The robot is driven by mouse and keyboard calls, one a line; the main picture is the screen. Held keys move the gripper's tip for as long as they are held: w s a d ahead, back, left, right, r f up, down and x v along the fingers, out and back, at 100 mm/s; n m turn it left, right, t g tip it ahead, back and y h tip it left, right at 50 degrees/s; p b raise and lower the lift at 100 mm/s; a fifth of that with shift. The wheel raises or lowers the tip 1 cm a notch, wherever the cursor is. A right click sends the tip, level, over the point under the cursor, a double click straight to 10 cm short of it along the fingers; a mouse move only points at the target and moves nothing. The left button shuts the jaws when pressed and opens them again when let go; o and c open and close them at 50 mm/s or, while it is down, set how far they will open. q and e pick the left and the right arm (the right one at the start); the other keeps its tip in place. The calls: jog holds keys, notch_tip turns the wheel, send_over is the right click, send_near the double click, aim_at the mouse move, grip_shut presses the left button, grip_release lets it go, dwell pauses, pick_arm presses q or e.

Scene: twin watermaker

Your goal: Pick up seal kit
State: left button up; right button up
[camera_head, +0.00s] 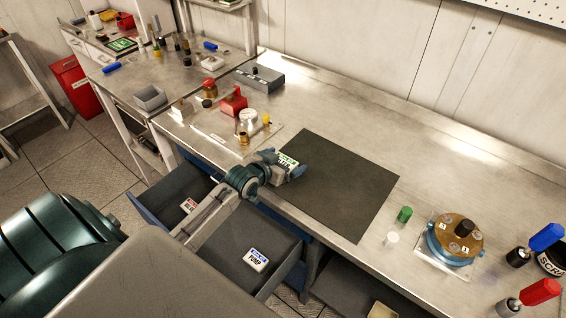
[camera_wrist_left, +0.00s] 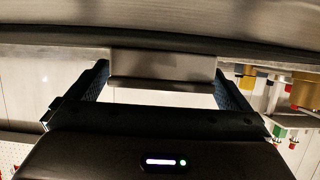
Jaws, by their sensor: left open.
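A small box with a white and green label (camera_head: 288,161), which looks like the seal kit, is at the front left edge of the dark mat; its lettering is too small to read surely. My left gripper (camera_head: 291,170) is right at this box, its fingers beside it. In the left wrist view the fingers (camera_wrist_left: 163,88) are spread apart, with a grey block (camera_wrist_left: 163,66) between or just beyond their tips; I cannot tell whether they touch it. The right gripper is not in view.
Below the bench, open drawers hold a box with a blue label (camera_head: 255,260) and one with a red label (camera_head: 189,205). The dark mat (camera_head: 335,185) is otherwise clear. A plate of parts (camera_head: 215,135) lies left; a blue and brass pump (camera_head: 455,240) stands right.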

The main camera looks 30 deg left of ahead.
pick_arm(q)
jog(key=shift+w+f, duration=0.1)
jog(key=shift+w, duration=0.1)
jog(key=shift+s, duration=0.1)
jog(key=c, duration=1.1)
